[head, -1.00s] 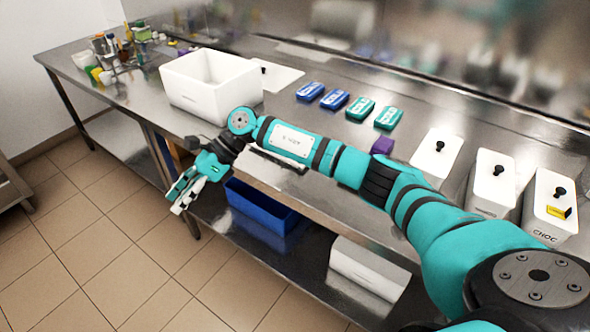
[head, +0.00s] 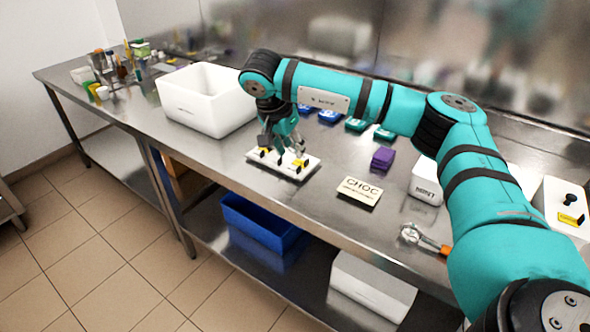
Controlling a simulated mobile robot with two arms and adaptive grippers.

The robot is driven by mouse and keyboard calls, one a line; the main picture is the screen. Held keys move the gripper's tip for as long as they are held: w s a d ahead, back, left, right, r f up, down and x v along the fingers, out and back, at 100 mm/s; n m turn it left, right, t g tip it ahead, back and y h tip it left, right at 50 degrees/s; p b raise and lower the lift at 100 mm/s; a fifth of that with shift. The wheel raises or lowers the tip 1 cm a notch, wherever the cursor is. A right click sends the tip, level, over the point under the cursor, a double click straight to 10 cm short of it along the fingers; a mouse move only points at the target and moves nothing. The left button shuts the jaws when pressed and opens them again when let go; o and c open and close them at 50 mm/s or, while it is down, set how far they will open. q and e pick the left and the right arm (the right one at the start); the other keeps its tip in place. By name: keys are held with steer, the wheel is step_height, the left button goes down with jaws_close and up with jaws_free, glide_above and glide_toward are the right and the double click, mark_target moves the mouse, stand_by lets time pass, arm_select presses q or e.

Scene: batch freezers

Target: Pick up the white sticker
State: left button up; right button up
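My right gripper (head: 286,152) points down over a flat white board (head: 262,171) on the steel bench, close to the small yellow and black pieces on it. Its fingers partly cover the board, and I cannot tell whether they are spread or closed, or touching anything. I cannot pick out a separate white sticker for certain; small pale pieces on the board are hard to tell apart. My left gripper is not in view.
A white bin (head: 207,112) stands left of my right gripper. A CHOC card (head: 360,190), purple blocks (head: 383,158), a MINT tub (head: 427,188) and an orange-handled tool (head: 425,240) lie to the right. Bare steel surrounds the board.

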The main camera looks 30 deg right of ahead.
mark_target(296, 175)
steer(key=x, duration=0.6)
steer(key=p+x, duration=0.1)
steer(key=x, duration=0.2)
steer(key=shift+w+a+f, duration=0.1)
steer(key=shift+w+f, duration=0.15)
steer(key=shift+w, duration=0.1)
jaws_close()
